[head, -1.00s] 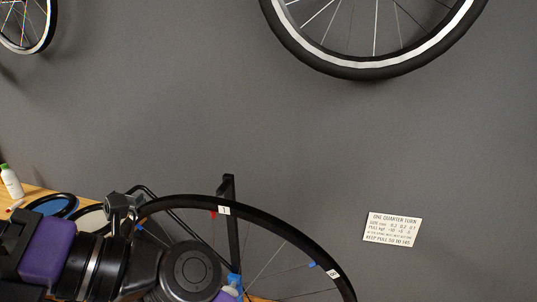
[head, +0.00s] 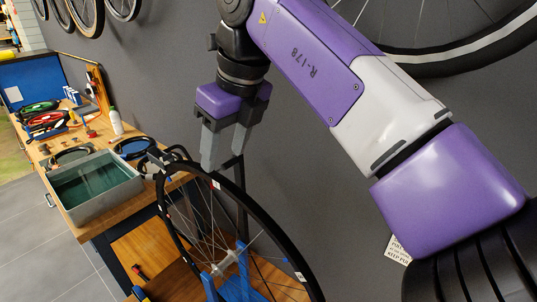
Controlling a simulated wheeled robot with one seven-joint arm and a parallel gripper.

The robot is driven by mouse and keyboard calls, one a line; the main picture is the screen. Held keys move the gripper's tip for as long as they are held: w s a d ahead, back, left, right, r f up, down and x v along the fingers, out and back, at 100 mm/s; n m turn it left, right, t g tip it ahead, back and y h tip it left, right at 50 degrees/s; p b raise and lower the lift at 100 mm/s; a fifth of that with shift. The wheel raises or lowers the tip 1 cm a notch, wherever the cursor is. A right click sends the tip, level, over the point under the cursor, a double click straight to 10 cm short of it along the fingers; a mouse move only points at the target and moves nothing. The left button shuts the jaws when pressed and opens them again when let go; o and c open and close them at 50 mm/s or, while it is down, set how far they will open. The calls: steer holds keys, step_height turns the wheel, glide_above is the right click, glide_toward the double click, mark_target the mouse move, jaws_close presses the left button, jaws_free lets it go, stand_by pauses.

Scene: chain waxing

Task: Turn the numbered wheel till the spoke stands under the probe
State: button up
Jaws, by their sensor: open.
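The numbered wheel (head: 270,219) stands upright, with a black rim, thin spokes and small white tags. One white tag (head: 215,184) is near the top of the rim and another (head: 300,277) is at the lower right. The tag numbers are too small to read now. My gripper (head: 222,160) points down at the top of the rim with its two grey fingers apart. I cannot tell whether the fingers straddle or touch the rim. A grey clamp-like part (head: 150,166) sits at the rim's upper left; I cannot tell whether it is the probe.
A blue stand (head: 237,283) is at the wheel's hub. A dark upright post (head: 241,195) rises behind the rim. A metal tank of green liquid (head: 97,183) stands on the wooden bench left of the wheel, with a white bottle (head: 116,122) and tools behind. Other wheels hang on the grey wall.

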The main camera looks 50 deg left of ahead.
mark_target(235, 189)
steer(key=shift+w+d+f+h, duration=0.25)
steer(key=shift+w+d+h, duration=0.05)
steer(key=shift+w+d, duration=0.45)
steer(key=shift+d+f, duration=0.15)
steer(key=shift+d, duration=0.35)
steer(key=x, duration=0.9)
steer(key=shift+w+f, duration=0.1)
steer(key=shift+f, duration=0.25)
steer(key=shift+c, duration=0.2)
jaws_close()
